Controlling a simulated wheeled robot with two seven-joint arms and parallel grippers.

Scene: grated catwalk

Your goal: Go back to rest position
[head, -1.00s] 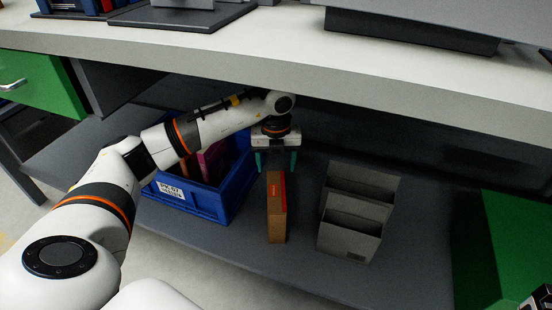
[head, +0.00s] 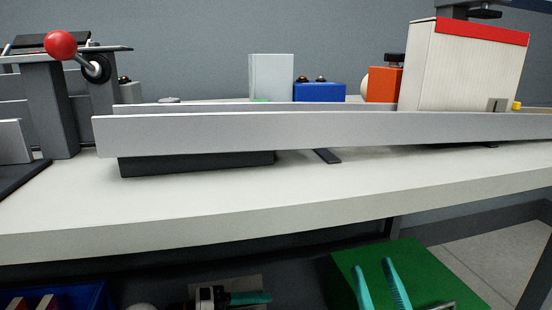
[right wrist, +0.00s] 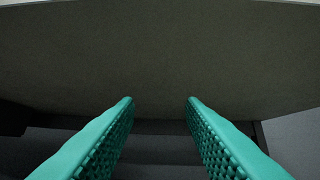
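My right gripper (head: 374,266) stands at the bottom right of the head view, in front of the green cabinet. Its two teal fingers point up and are spread apart. In the right wrist view the fingers (right wrist: 160,100) are also apart with nothing between them, below a dark flat surface that fills the top. My left gripper (head: 262,298) shows only in part at the bottom middle of the head view, below the tabletop edge. A teal finger of it points right; whether it is open or holds anything is hidden.
The pale worktop (head: 240,205) crosses the head view above both grippers. A long grey rail (head: 310,130) lies on it, with a red-knobbed lever (head: 61,45) at left. The green cabinet (head: 430,265) is below. A blue bin (head: 75,297) sits at bottom left.

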